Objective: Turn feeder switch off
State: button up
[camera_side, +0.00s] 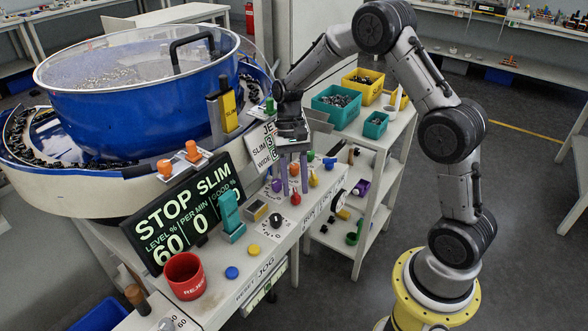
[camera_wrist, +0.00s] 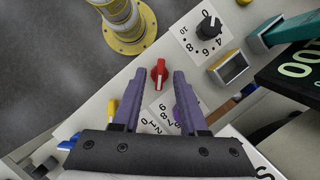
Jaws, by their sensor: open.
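Nothing is held, and I see no contact with the knob. The display (camera_side: 186,221) reads STOP SLIM, 60, 0.
A black numbered dial (camera_side: 276,219) is close beside the red knob, and also shows in the wrist view (camera_wrist: 208,27). A teal part (camera_side: 231,215), a red cup (camera_side: 184,276) and a blue button (camera_side: 232,272) are farther left. The blue bowl feeder (camera_side: 140,115) stands behind.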

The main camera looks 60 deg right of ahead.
jog(key=v, duration=1.3)
jog(key=shift+r, duration=0.35)
